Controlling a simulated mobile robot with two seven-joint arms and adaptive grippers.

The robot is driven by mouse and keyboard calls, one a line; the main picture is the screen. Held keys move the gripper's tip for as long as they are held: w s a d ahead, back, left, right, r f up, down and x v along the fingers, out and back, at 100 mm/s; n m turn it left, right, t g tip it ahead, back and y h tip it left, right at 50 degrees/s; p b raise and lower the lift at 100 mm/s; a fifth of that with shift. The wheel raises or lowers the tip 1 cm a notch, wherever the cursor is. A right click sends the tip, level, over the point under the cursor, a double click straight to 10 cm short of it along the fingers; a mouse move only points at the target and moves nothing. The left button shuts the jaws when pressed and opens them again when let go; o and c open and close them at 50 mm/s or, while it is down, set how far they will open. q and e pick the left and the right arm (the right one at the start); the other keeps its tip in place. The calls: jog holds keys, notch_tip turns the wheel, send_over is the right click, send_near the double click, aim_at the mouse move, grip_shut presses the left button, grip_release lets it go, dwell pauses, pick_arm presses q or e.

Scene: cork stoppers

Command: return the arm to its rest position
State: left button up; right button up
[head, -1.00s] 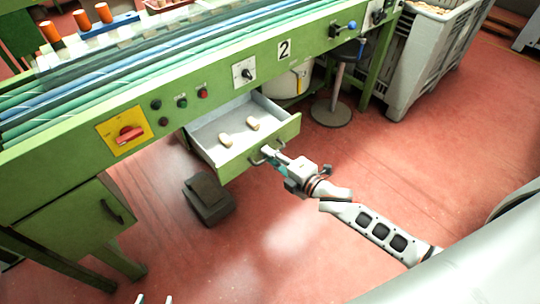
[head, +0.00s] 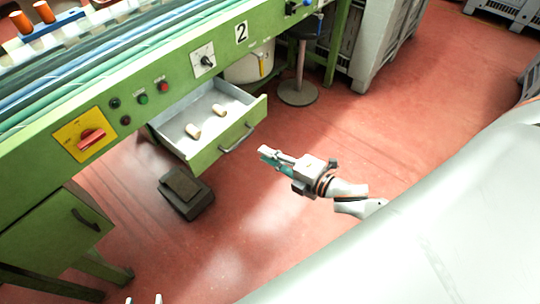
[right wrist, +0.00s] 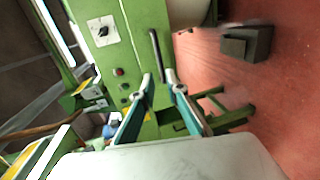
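My right gripper (head: 268,157) is in front of the pulled-out green drawer (head: 205,157), clear of its handle (head: 237,138), with floor showing between them. In the right wrist view its two fingers (right wrist: 158,90) are spread with nothing between them. Two pale cork stoppers lie apart inside the drawer, one nearer (head: 193,131) and one farther (head: 219,110). My left gripper (head: 143,300) shows only as two separate fingertips at the bottom edge; the rest is out of frame.
The green machine (head: 60,120) with a red switch (head: 91,139) runs along the left. A dark pedal box (head: 185,190) stands on the floor below the drawer. A stool (head: 298,92) and a grey crate (head: 385,45) stand behind. Red floor to the right is free.

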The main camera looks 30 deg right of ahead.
jog(key=shift+s+d+r, duration=0.1)
jog(key=shift+s, duration=0.1)
dwell(0.4)
pick_arm(q)
jog(key=shift+n, duration=0.4)
jog(key=r+p, duration=0.1)
jog(key=p, duration=0.2)
jog(key=r+p, duration=0.2)
jog(key=p, duration=0.1)
jog(key=s+r+p, duration=0.1)
jog(key=r+p, duration=0.1)
jog(key=p, duration=0.1)
jog(key=shift+d+r, duration=0.1)
jog(key=shift+d, duration=0.25)
pick_arm(e)
jog(key=s+a+f+m+g+h, duration=0.1)
jog(key=s+a+f+m+g, duration=0.1)
jog(key=s+m, duration=0.7)
jog(key=s+a+f+m+g+h, duration=0.1)
jog(key=s+a+f+m+g, duration=0.1)
jog(key=s+m, duration=0.6)
jog(key=shift+s+a+f+m+h, duration=0.35)
jog(key=shift+f+m+h, duration=0.05)
jog(key=shift+f, duration=0.1)
pick_arm(q)
jog(key=shift+r, duration=0.1)
